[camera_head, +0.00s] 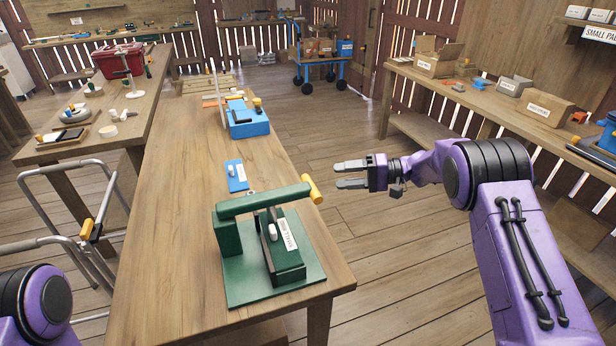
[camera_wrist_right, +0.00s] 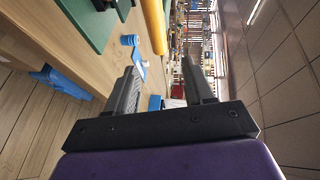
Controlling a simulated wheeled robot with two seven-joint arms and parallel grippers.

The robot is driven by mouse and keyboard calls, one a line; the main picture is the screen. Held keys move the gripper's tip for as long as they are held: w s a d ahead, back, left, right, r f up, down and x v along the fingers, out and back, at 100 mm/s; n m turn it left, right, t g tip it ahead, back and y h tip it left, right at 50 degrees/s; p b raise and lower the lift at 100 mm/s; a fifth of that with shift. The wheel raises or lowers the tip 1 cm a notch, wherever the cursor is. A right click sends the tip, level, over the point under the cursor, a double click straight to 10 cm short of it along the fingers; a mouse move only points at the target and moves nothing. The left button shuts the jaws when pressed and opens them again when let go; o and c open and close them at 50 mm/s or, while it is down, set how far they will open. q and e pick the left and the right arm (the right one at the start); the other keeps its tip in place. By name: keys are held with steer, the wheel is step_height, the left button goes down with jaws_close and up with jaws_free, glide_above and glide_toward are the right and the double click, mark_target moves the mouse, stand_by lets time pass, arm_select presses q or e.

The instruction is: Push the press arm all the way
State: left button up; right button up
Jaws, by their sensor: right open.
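The green press (camera_head: 275,284) stands on the near end of the wooden table. Its green press arm (camera_head: 258,202) runs from a post at the left across and above a dark green block with a white label. A yellow handle (camera_head: 313,188) is at the arm's right end; it also shows at the top of the right wrist view (camera_wrist_right: 154,25). My right gripper (camera_head: 337,175) is open and empty, just right of the handle and apart from it, beyond the table's right edge. My left gripper is out of view; only part of my left arm shows.
A blue block with a yellow knob (camera_head: 248,121) and a small blue plate (camera_head: 236,175) lie farther back on the table (camera_head: 170,250). A metal-framed walker or cart (camera_head: 90,200) stands left. Bare floor lies to the right, before a bench with boxes (camera_head: 540,108).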

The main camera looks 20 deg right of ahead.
mark_target(307, 181)
steer(key=p+x, duration=0.2)
steer(key=x, duration=0.7)
steer(key=shift+a, duration=0.4)
steer(key=shift+w+a+f, duration=0.1)
steer(key=shift+a+f, duration=0.1)
steer(key=shift+a, duration=0.1)
steer(key=c, duration=0.9)
steer(key=shift+r+p, duration=0.1)
steer(key=shift+p, duration=0.25)
